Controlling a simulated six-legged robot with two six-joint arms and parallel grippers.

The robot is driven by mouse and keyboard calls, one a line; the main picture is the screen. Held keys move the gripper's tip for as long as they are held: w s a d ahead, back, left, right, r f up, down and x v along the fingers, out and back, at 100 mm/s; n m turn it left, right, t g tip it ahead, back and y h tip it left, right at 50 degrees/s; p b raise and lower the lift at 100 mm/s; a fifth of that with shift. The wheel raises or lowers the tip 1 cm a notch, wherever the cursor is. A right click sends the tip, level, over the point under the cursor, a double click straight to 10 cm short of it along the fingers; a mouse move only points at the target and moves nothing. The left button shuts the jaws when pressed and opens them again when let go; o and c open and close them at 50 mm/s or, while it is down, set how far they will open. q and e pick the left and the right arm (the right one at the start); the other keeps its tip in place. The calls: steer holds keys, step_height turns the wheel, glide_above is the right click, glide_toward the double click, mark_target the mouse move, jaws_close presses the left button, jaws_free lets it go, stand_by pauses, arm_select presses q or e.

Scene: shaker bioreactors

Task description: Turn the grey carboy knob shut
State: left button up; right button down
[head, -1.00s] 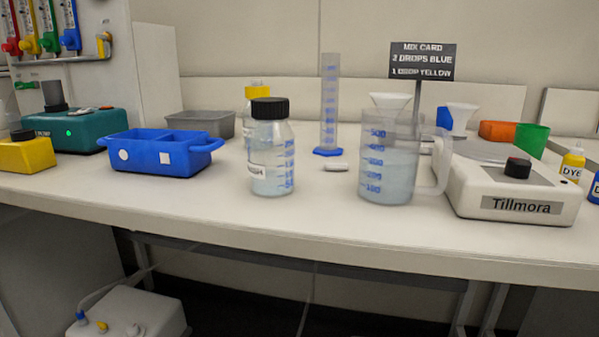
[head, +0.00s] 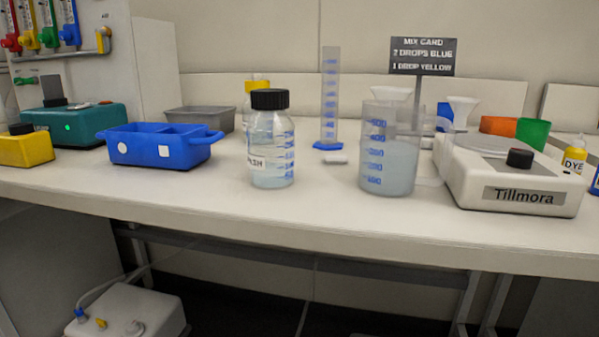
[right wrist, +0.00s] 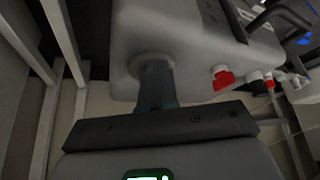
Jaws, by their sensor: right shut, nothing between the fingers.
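In the head view a white carboy (head: 160,310) sits low at the bottom left, under the bench. Its top carries a blue fitting, a yellow knob (head: 101,323) and a round pale grey knob (head: 135,328). In the right wrist view my right gripper (right wrist: 156,68) is shut and empty. Its fingertips are at a round pale boss (right wrist: 146,60) on a grey-white body (right wrist: 190,40) and partly hide it. I cannot tell whether they touch, or whether this is the carboy's grey knob. My left gripper is not in view.
The right wrist view shows a red fitting (right wrist: 222,78) and a black one beside the fingers, and pale frame bars at left. In the head view the bench (head: 320,222) holds a blue tray (head: 160,148), a bottle (head: 270,145) and a beaker (head: 388,150).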

steer(key=shift+s+b, duration=0.35)
steer(key=shift+b, duration=0.05)
step_height(320, 180, up, 6)
steer(key=p, duration=0.5)
steer(key=shift+a, duration=0.1)
